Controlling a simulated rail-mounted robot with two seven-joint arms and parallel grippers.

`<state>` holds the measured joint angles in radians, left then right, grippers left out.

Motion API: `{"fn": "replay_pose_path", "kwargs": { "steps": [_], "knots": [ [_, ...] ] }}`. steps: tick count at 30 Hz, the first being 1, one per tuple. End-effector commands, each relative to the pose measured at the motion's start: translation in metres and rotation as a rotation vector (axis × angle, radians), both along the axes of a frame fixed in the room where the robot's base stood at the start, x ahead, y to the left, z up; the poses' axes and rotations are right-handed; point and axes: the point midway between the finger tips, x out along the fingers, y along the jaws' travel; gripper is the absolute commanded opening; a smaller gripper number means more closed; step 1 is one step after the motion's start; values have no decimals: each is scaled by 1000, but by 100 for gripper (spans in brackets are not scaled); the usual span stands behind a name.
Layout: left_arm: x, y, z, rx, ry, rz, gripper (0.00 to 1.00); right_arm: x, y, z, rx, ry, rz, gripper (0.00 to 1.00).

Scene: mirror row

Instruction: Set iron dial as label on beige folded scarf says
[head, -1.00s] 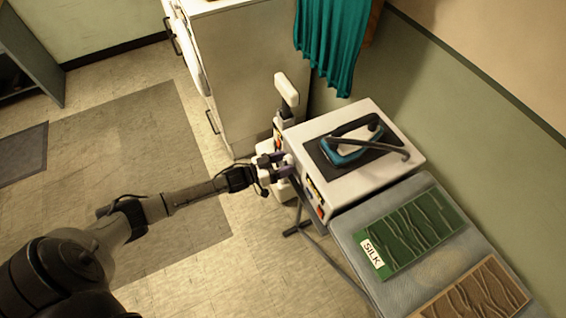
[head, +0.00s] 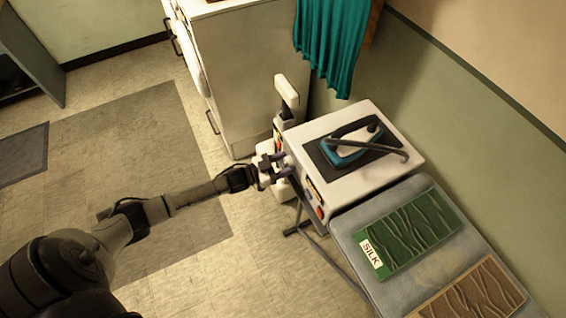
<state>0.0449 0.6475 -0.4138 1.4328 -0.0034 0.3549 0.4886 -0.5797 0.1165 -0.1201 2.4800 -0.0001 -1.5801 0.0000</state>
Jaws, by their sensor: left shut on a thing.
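The iron station (head: 375,185) is a white box with a blue and white iron (head: 350,146) on its dark top plate. My left gripper (head: 286,164) is at the station's front face, shut on what appears to be the iron dial; the fingers hide the dial and its setting. The beige folded scarf (head: 470,296) lies at the lower right, partly cut off by the frame, and its label is not visible. My right gripper is not in view.
A green folded scarf (head: 415,228) with a SILK label (head: 371,254) lies on the grey ironing board (head: 350,225). A white cabinet (head: 240,85) and a teal cloth (head: 330,40) stand behind.

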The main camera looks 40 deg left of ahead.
Motion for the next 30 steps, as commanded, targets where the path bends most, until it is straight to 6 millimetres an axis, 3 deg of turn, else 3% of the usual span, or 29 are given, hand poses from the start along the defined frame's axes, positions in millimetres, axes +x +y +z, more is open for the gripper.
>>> {"fn": "replay_pose_path", "kwargs": {
  "steps": [30],
  "knots": [
    [-1, -2, 0, 897, -358, 1, 27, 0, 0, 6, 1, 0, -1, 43]
  ]
}}
